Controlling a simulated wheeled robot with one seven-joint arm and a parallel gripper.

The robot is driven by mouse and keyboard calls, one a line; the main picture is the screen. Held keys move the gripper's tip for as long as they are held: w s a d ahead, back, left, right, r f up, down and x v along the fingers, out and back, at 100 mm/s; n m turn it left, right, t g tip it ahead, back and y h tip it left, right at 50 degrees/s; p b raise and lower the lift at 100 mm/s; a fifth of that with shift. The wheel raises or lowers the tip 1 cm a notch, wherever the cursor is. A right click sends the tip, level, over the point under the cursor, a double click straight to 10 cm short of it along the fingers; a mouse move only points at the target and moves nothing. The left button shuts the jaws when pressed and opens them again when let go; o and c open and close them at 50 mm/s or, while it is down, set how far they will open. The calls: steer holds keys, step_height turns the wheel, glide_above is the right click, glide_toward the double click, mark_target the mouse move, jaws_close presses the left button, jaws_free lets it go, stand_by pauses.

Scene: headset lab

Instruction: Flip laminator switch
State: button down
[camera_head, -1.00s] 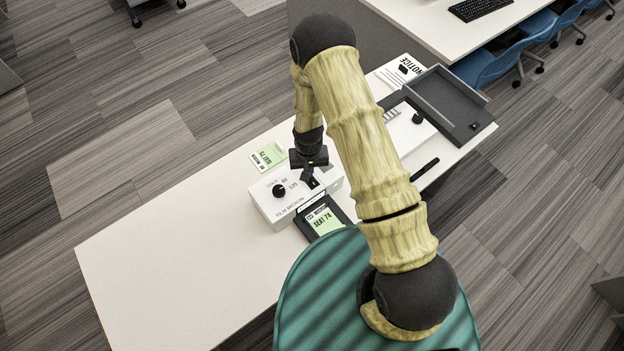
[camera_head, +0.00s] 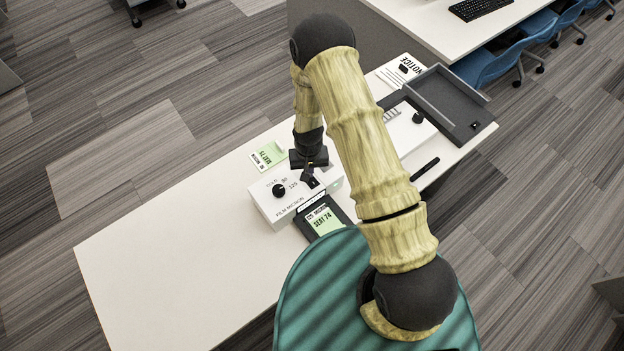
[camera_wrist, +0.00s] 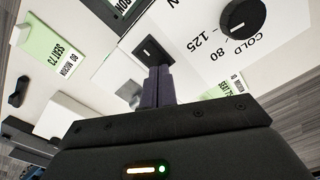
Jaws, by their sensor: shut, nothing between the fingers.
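The laminator (camera_head: 272,207) is a white box on the white table, with "FILM MICRON" on its front edge. Its black dial (camera_head: 279,190) is marked COLD, 80 and 125, and the dial (camera_wrist: 246,17) also shows in the wrist view. In the wrist view a black rocker switch (camera_wrist: 151,48) sits in the laminator's white top. My gripper (camera_wrist: 158,70) is shut and empty, its fingertips at the near edge of the switch. I cannot tell whether they touch it. In the head view my gripper (camera_head: 313,181) is over the laminator's right part and hides the switch.
A black tray with a green SEAT 74 card (camera_head: 324,219) lies in front of the laminator. Another green card (camera_head: 268,155) lies behind it. A white device with a dark grey tray (camera_head: 436,105) stands to the right. The table's left part (camera_head: 170,260) is clear.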

steer(key=shift+f+b, duration=0.5)
steer(key=shift+f, duration=0.15)
stand_by(0.4)
steer(key=shift+r+p, duration=2.1)
steer(key=shift+r, duration=1.4)
steer(key=shift+r, duration=0.1)
steer(key=s+d+r+t+b, duration=0.1)
steer(key=s+d+r+b, duration=0.15)
steer(key=r, duration=0.35)
steer(key=s+d+r+b, duration=0.1)
steer(key=d+r, duration=0.3)
steer(key=r, duration=0.3)
steer(key=s+d+r+t+b, duration=0.1)
steer(key=s+d+r, duration=0.1)
steer(key=d+r, duration=0.3)
steer(key=s+d+r+b, duration=0.2)
steer(key=s+r, duration=0.3)
steer(key=s, duration=0.2)
steer(key=shift+r+m+t, duration=0.2)
steer(key=shift+m+t, duration=0.1)
steer(key=shift+m, duration=0.1)
